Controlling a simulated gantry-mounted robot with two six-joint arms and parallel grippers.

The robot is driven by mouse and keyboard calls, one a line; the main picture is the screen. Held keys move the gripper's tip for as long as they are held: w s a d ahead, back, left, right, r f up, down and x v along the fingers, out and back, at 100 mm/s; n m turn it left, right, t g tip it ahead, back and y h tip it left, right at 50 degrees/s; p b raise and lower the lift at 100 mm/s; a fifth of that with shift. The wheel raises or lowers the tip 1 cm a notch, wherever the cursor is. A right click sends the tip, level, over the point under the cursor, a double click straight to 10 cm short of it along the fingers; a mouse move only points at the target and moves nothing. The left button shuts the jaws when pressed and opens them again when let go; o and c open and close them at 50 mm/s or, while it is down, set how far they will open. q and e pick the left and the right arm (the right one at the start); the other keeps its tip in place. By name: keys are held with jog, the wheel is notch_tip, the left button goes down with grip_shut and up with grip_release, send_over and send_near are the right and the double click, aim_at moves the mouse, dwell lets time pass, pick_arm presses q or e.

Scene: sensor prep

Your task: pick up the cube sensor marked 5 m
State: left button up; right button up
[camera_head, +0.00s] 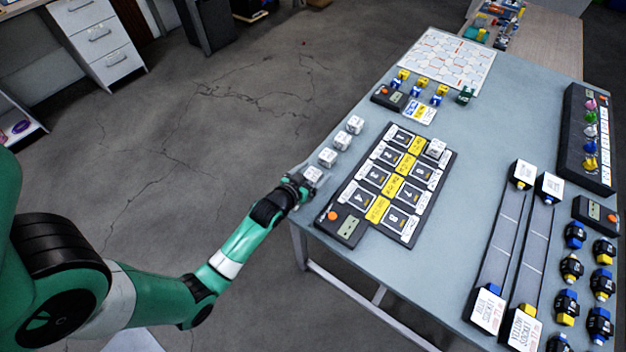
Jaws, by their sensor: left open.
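Three white cube sensors stand in a row along the left edge of the table: a near one (312,174), a middle one (327,157) and a far one (354,124), with a fourth small white cube (342,140) between them. Their markings are too small to read, so I cannot tell which is 5 m. Another white cube (436,148) sits on the black numbered board (408,228). My left gripper (306,183) is open at the near cube, at the table's left edge. I cannot tell whether it touches the cube. My right gripper is not in view.
The board's black control box (345,226) with an orange button stands close to my left gripper. Two long strips with white boxes (488,306) and several dark connectors (572,268) fill the right side.

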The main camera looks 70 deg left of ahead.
aim_at(314, 172)
pick_arm(q)
jog(key=c, duration=1.5)
jog(key=shift+o, duration=0.2)
jog(key=shift+r, duration=0.1)
jog(key=shift+r+p, duration=0.25)
jog(key=shift+p, duration=0.1)
notch_tip(314, 172, up, 3)
jog(key=shift+f+p, duration=0.15)
jog(key=shift+p, duration=0.65)
jog(key=s+d+r+p, duration=0.3)
jog(key=d+r, duration=0.6)
jog(key=d, duration=0.4)
jog(key=shift+d+r+p, duration=0.3)
jog(key=shift+d+p, duration=0.05)
jog(key=shift+p, duration=0.55)
